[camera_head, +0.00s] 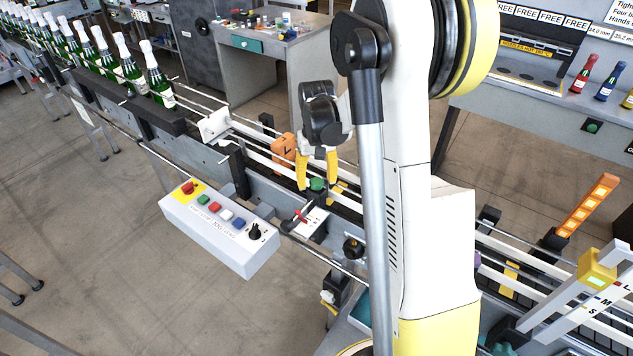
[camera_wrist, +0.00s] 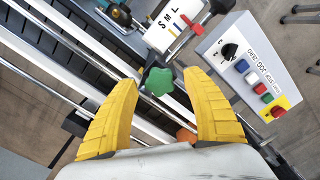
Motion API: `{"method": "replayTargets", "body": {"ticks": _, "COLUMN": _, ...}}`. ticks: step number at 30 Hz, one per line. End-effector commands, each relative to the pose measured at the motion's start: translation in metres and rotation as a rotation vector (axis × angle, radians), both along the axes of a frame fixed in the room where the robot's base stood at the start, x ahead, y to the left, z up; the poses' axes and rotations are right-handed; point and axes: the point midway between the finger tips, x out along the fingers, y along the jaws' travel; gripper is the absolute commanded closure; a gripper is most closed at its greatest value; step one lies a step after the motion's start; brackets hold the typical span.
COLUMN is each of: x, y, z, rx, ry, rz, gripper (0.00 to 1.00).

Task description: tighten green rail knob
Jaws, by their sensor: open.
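The green rail knob (camera_head: 317,184) sits on the conveyor's rail. In the wrist view the green knob (camera_wrist: 159,82) has a lobed shape and lies between and a little beyond my fingertips. My gripper (camera_head: 316,184) is above the rail with its yellow fingers pointing down. It also shows in the wrist view (camera_wrist: 160,84), open and empty, with a finger on each side of the knob. A gap shows between each finger and the knob; I cannot tell how far above it the tips are.
A control box (camera_head: 220,229) with coloured buttons hangs at the conveyor's near side. An orange block (camera_head: 284,149) stands close to my gripper. A white S-M-L scale (camera_wrist: 167,27) with a red pointer (camera_wrist: 191,24) is beside the knob. Green bottles (camera_head: 159,82) line the conveyor at upper left.

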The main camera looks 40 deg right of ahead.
Motion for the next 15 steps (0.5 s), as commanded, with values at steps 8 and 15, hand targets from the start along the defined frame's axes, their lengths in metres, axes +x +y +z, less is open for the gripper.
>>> {"method": "replayTargets", "body": {"ticks": 8, "x": -0.0001, "y": 0.0001, "z": -0.0030, "rx": 0.000, "ry": 0.000, "rz": 0.000, "gripper": 0.43}}
{"method": "replayTargets", "body": {"ticks": 15, "x": -0.0001, "y": 0.0001, "z": -0.0028, "rx": 0.000, "ry": 0.000, "rz": 0.000, "gripper": 0.95}}
